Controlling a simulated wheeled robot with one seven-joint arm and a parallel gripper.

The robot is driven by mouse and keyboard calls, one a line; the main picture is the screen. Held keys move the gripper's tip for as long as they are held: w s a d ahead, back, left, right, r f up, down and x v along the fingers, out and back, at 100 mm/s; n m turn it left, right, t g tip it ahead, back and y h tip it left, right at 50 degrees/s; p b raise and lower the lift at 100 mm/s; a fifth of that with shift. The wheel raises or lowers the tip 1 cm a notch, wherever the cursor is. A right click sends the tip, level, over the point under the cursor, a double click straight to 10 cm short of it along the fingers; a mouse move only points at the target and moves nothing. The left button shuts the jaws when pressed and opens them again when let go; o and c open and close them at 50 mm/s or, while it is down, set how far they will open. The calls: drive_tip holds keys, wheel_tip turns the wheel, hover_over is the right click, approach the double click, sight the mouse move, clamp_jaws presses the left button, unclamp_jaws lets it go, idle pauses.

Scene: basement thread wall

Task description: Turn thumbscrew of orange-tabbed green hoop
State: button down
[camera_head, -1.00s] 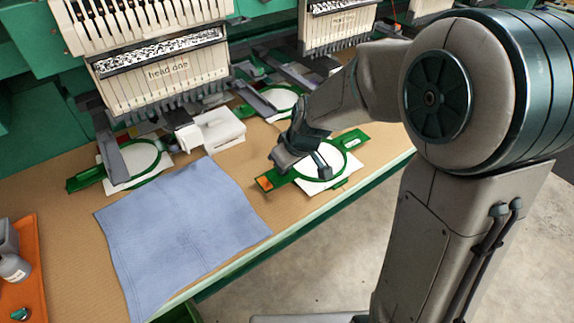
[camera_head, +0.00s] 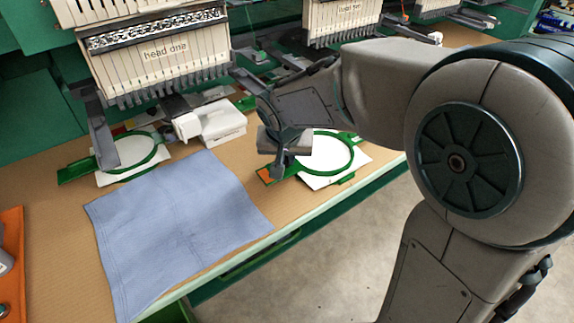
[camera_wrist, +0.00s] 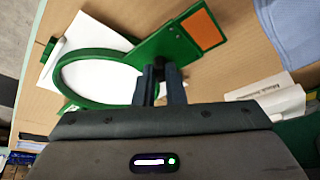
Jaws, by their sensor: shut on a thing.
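The green hoop (camera_head: 352,153) holds white fabric and lies on the table in front of the machines. Its orange tab (camera_head: 263,174) points left, and the tab shows clearly in the wrist view (camera_wrist: 204,28). My gripper (camera_head: 277,165) is low over the tab side of the hoop. In the wrist view my gripper (camera_wrist: 161,75) has its two fingers close together at the joint between ring and tab bracket, shut on a small dark thumbscrew (camera_wrist: 158,69). The fingers hide most of the screw.
A blue cloth (camera_head: 178,225) lies flat to the left. Another green hoop (camera_head: 140,155) sits further left, under the machine head. A white boxy object (camera_head: 212,124) stands behind the cloth. An orange tray (camera_head: 12,255) is at the left edge.

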drive_tip(key=m+b, duration=0.1)
drive_tip(key=m+h+b, duration=0.1)
drive_tip(key=m, duration=0.1)
drive_tip(key=m+b, duration=0.1)
drive_tip(key=b, duration=0.1)
drive_tip(key=shift+w+a+f+m+g+h, duration=0.1)
drive_tip(key=shift+a+f+m+g+h, duration=0.2)
drive_tip(key=shift+h, duration=0.1)
drive_tip(key=m, duration=0.1)
drive_tip(key=m+g+h+b, duration=0.1)
drive_tip(key=m, duration=0.3)
drive_tip(key=shift+w+a+r+h+b, duration=0.1)
drive_tip(key=shift+a+r+h+b, duration=0.05)
drive_tip(key=shift+r+h+b, duration=0.15)
drive_tip(key=shift+m+g, duration=0.3)
drive_tip(key=shift+m, duration=0.1)
drive_tip(key=c, duration=1.5)
unclamp_jaws()
drive_tip(key=p+v, duration=0.2)
drive_tip(key=v, duration=1.1)
drive_tip(key=shift+a+r+p, duration=0.15)
drive_tip(key=shift+r+p, duration=0.2)
drive_tip(key=shift+p, duration=0.05)
